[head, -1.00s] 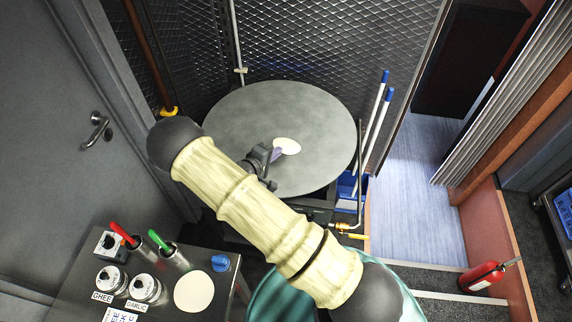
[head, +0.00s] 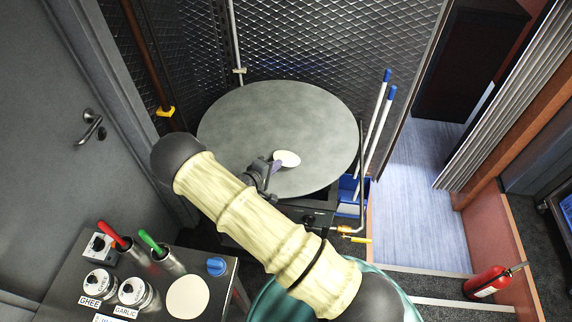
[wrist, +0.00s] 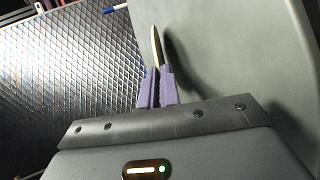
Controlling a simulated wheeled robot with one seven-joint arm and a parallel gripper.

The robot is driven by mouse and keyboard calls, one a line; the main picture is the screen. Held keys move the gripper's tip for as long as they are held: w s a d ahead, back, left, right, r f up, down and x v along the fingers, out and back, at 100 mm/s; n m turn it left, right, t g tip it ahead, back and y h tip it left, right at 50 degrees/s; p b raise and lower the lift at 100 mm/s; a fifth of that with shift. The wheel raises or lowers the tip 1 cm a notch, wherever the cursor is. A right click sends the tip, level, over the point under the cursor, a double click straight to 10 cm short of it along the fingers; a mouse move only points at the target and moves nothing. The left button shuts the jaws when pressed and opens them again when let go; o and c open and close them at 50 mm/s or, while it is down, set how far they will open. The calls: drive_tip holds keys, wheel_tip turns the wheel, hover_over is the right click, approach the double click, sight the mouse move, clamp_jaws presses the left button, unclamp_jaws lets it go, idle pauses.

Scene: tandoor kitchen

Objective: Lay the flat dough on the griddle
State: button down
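The griddle (head: 240,120) is a large round grey plate in the middle of the head view; it also fills the right of the wrist view (wrist: 240,60). My gripper (head: 274,166) is over its near part, with purple fingers shut on a small pale flat dough (head: 288,158). In the wrist view the fingers (wrist: 156,82) pinch the dough (wrist: 156,45), which shows nearly edge-on as a thin upright strip. A dark shadow lies beside it on the griddle, and the dough looks apart from the surface. My arm hides the griddle's near left edge.
A counter at lower left holds a pale disc (head: 188,297), a ghee jar (head: 98,283), a garlic jar (head: 132,291) and red- and green-handled utensils (head: 150,241). A mesh wall (head: 320,40) stands behind the griddle. Blue-tipped poles (head: 378,125) stand to its right.

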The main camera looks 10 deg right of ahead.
drive_tip(key=c, duration=1.8)
unclamp_jaws()
drive_tip(key=shift+p+v, duration=0.55)
drive_tip(key=shift+v, duration=3.5)
drive_tip(key=r+p, duration=0.1)
drive_tip(key=r, duration=0.1)
drive_tip(key=s+a+r+p, duration=0.1)
drive_tip(key=r, duration=0.1)
drive_tip(key=s+r+p, duration=0.1)
drive_tip(key=r, duration=0.2)
drive_tip(key=shift+a, duration=0.4)
drive_tip(key=shift+a, duration=0.1)
